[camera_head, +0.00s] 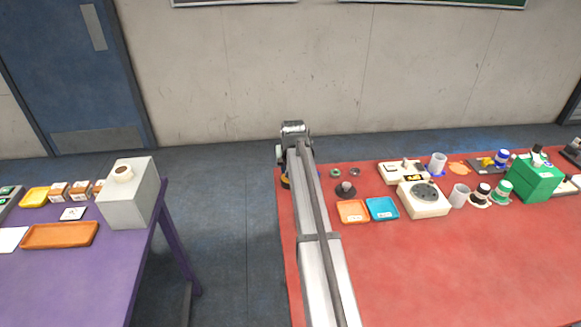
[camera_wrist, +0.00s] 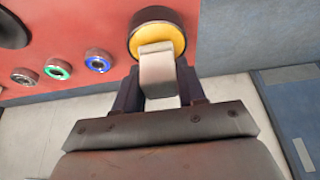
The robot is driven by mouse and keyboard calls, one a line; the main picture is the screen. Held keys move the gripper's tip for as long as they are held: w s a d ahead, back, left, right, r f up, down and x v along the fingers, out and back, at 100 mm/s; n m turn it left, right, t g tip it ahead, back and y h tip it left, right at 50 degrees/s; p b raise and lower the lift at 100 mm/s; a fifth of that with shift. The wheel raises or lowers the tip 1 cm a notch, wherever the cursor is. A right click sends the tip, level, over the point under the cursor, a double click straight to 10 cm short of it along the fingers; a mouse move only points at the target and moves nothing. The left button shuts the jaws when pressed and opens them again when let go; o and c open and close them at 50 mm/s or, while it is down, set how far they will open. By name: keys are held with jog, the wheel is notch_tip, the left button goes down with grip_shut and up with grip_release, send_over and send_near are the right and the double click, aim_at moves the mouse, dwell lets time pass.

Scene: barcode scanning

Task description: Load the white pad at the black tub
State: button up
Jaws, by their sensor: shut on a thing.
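The black tub (camera_wrist: 152,15) is a round pot with a yellow inside, at the top middle of the wrist view. The white pad (camera_wrist: 157,68) is a pale block. My gripper (camera_wrist: 159,88) is shut on it, with a dark finger on each side. The pad's far end overlaps the yellow inside of the tub; I cannot tell whether it touches the yellow surface. In the head view my arm hides the pad and most of the gripper. A bit of the black tub (camera_head: 285,183) shows at the red table's left end.
In the wrist view, small pots with a blue centre (camera_wrist: 97,61), a green centre (camera_wrist: 58,69) and a dull centre (camera_wrist: 24,76) stand in a row. On the red table (camera_head: 450,270) are an orange tray (camera_head: 353,211), a blue tray (camera_head: 382,208) and devices. Its front is clear.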

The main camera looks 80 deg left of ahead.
jog(key=shift+f, duration=0.6)
dwell(1.6)
jog(key=shift+r, duration=0.1)
jog(key=shift+r, duration=3.45)
